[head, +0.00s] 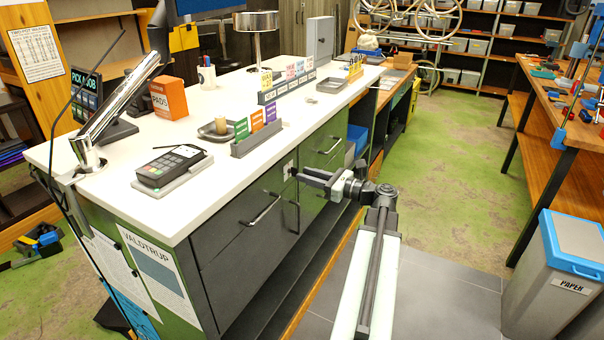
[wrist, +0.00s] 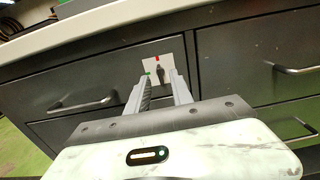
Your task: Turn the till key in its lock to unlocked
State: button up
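The till key (wrist: 160,73) is a small dark key in a pale square lock plate (wrist: 167,83) on the dark drawer front under the counter. The plate has a red mark at its top and a green mark at its left. The key stands about upright, in line with the red mark. My gripper (wrist: 159,76) is open, with one fingertip on each side of the key; I cannot tell whether either touches it. In the head view my gripper (head: 297,173) reaches the drawer front beside the lock plate (head: 288,169), and the key is not clear there.
A drawer handle (wrist: 82,104) is left of the lock in the wrist view, and another handle (wrist: 298,70) is at right. The white counter top (head: 225,165) overhangs the drawers. A card terminal (head: 172,167) stands on it. The floor right of the counter is open.

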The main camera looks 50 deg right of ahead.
aim_at(293, 172)
jog(key=shift+x, duration=1.25)
grip_shut()
jog(key=shift+d, duration=0.1)
jog(key=n, duration=1.3)
jog(key=shift+s+a+f+n, duration=0.1)
jog(key=shift+a+n, duration=0.15)
jog(key=shift+n, duration=2.15)
jog(key=shift+f, duration=0.1)
